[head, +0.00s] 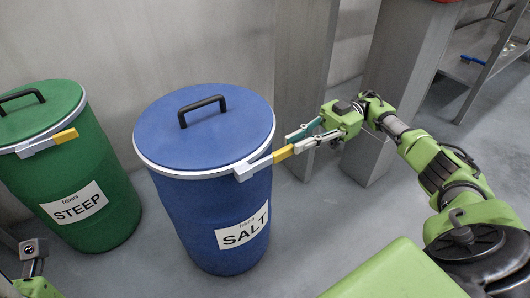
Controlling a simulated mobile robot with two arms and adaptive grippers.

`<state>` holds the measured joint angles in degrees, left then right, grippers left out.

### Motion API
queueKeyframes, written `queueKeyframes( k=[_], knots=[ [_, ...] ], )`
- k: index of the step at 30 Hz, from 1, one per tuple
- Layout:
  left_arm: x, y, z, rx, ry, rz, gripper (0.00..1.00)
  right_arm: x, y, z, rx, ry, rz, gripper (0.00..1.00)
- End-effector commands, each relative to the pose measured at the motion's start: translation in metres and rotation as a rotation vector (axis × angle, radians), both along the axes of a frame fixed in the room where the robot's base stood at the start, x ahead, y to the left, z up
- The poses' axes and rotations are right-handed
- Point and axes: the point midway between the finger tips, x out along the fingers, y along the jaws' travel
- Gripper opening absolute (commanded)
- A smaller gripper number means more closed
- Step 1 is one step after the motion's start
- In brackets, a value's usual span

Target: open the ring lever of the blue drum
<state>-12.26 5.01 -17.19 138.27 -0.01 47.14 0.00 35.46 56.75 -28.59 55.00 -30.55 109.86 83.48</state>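The blue drum (218,215) labelled SALT stands upright in the middle, its blue lid and black handle on top. A pale ring runs around the lid's rim. The ring lever (258,165) is at the drum's front right, and its yellow end (283,154) juts past the drum's outline. My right gripper (294,143) comes from the right with its fingers apart. Its fingertips are right at the yellow end; I cannot tell whether they touch it. Part of my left gripper (33,250) shows at the lower left, below the green drum, cut off by the frame edge.
A green drum (95,225) labelled STEEP, with a similar lever, stands left of the blue one. A grey wall is behind. A grey pillar (405,75) and a shelf (490,50) stand at the right. Floor (310,225) right of the blue drum is clear.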

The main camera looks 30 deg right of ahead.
Motion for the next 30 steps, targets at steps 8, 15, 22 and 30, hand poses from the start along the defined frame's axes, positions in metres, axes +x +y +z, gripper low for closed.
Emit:
queueKeyframes(
  k=[8, 15, 22, 30],
  knots=[
    [0.000, -0.001, -0.001, 0.001, -0.014, 0.001, 0.40, -0.004, 0.038, -0.003, 0.000, 0.001, 0.002, 0.14],
    [0.001, -0.001, 0.002, 0.003, -0.032, 0.002, 0.40, -0.007, 0.073, -0.002, 0.001, 0.000, 0.002, 0.14],
    [0.001, -0.002, 0.004, 0.005, -0.046, 0.003, 0.40, -0.008, 0.095, -0.002, 0.001, 0.001, 0.000, 0.14],
    [0.000, -0.002, 0.008, 0.004, -0.060, 0.003, 0.40, -0.008, 0.098, -0.001, 0.001, 0.001, -0.001, 0.14]
  ],
)
